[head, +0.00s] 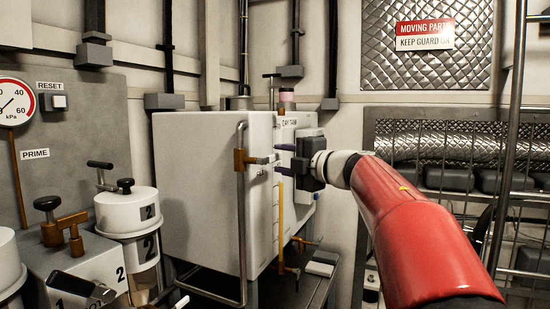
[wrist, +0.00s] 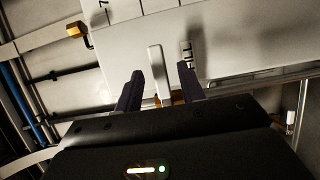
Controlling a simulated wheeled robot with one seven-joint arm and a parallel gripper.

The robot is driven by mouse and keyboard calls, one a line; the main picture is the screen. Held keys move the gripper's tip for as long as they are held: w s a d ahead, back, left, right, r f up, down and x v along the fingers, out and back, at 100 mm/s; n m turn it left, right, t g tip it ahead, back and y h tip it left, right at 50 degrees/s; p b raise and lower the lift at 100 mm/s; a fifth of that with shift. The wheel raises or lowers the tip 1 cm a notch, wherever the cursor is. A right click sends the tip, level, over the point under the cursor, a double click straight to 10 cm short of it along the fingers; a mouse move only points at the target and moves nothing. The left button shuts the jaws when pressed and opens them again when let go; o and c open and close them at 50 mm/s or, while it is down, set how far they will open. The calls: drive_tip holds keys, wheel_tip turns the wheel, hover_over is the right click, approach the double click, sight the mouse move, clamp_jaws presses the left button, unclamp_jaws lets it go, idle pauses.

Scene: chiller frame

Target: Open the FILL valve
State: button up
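The FILL valve (head: 241,161) is a brass body on a grey pipe at the front of the white day tank (head: 190,190). Its pale lever (head: 262,160) points right toward my gripper (head: 281,160). In the wrist view the pale lever (wrist: 156,72) stands between the two dark fingers of my gripper (wrist: 160,80), with gaps visible on both sides. A FILL label (wrist: 187,54) is partly behind the right finger. Brass of the valve (wrist: 176,97) shows low between the fingers. My gripper is open and does not visibly clamp the lever.
A yellow sight tube (head: 281,220) runs down the tank front, with brass fittings (head: 291,270) below. White numbered canisters (head: 127,212) and a gauge panel (head: 80,110) stand at left. A metal rack (head: 450,150) and upright pole are at right.

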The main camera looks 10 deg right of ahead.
sight(277, 158)
drive_tip(key=shift+x, duration=1.6)
drive_tip(key=shift+c, duration=0.5)
clamp_jaws()
